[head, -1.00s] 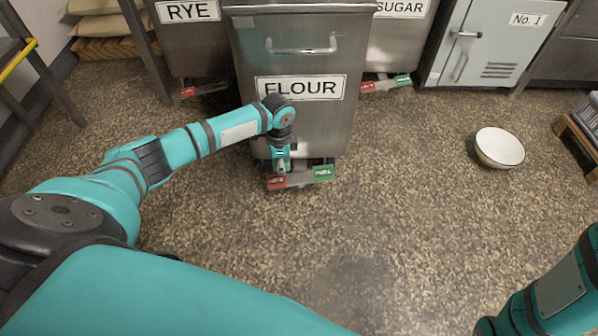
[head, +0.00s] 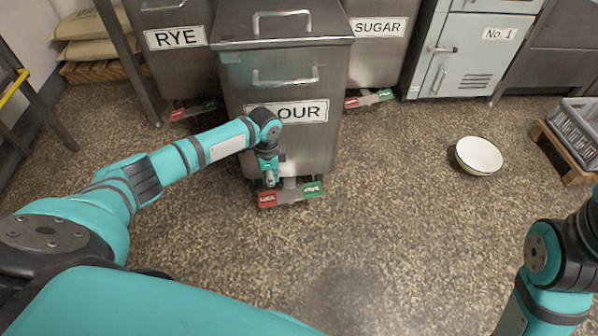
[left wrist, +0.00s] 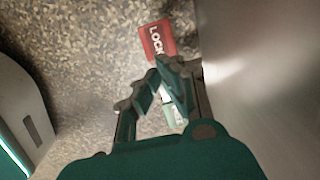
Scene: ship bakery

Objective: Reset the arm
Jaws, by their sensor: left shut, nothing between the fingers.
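My left arm reaches from the left to the front of the steel FLOUR bin (head: 235,90). My left gripper (head: 269,182) is shut and empty, pointing down just above the bin's red pedal (head: 267,199). In the left wrist view, the shut fingers (left wrist: 160,78) show beside the bin's steel wall (left wrist: 255,60). The red pedal marked LOCK (left wrist: 157,40) lies beyond them, and a green pedal (left wrist: 172,112) is partly hidden behind them. The green pedal also shows in the head view (head: 313,189). My right arm (head: 550,270) is at the lower right; its gripper is out of the picture.
RYE (head: 172,75) and SUGAR (head: 375,70) bins stand behind. A grey cabinet No. 1 (head: 475,65) stands at the back right. A white bowl (head: 479,155) lies on the floor near a low wooden stand (head: 565,155). The middle floor is clear.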

